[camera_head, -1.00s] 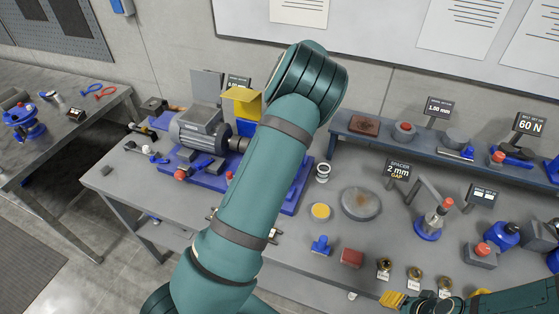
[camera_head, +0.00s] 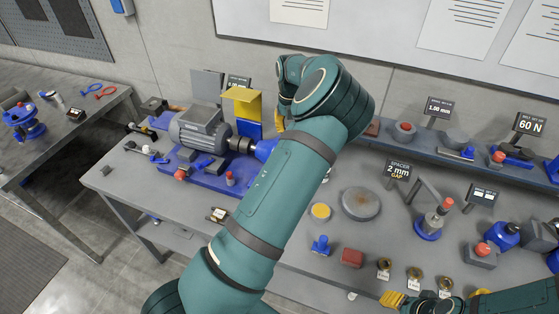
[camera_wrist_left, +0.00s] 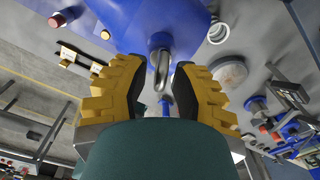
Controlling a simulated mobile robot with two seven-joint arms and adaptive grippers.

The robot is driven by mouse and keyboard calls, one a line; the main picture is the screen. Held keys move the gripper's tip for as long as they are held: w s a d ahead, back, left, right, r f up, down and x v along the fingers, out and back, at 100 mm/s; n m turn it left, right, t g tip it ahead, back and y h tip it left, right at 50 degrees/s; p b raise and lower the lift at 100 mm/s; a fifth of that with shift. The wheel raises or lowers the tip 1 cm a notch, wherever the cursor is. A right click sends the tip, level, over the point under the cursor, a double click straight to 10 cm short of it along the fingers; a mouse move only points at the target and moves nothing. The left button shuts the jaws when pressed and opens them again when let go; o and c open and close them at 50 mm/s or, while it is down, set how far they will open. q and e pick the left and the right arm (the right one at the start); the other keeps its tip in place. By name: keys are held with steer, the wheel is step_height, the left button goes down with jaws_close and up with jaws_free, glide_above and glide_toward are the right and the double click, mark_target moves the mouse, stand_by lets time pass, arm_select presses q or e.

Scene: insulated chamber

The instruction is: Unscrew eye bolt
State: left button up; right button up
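In the left wrist view a metal eye bolt (camera_wrist_left: 160,68) stands out from a blue housing (camera_wrist_left: 150,22). My left gripper (camera_wrist_left: 160,82) is open, with one yellow ribbed finger on each side of the eye bolt and a visible gap to both. In the head view my left arm hides the eye bolt and most of this gripper; only a bit of yellow shows beyond the arm. The blue housing (camera_head: 263,149) shows partly beside a grey motor (camera_head: 200,128). My right gripper (camera_head: 393,299) is at the bottom edge, partly cut off; its opening is unclear.
A yellow guard (camera_head: 242,101) stands behind the housing. The motor sits on a blue base plate (camera_head: 200,181). On the grey bench (camera_head: 130,185) to the right are a round disc (camera_head: 361,204), a red block (camera_head: 351,258) and a blue knob (camera_head: 320,245). A raised shelf (camera_head: 400,143) runs behind.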

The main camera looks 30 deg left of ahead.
arm_select(q)
steer(key=shift+r, duration=0.1)
steer(key=shift+w+r, duration=0.1)
steer(key=shift+r, duration=2.35)
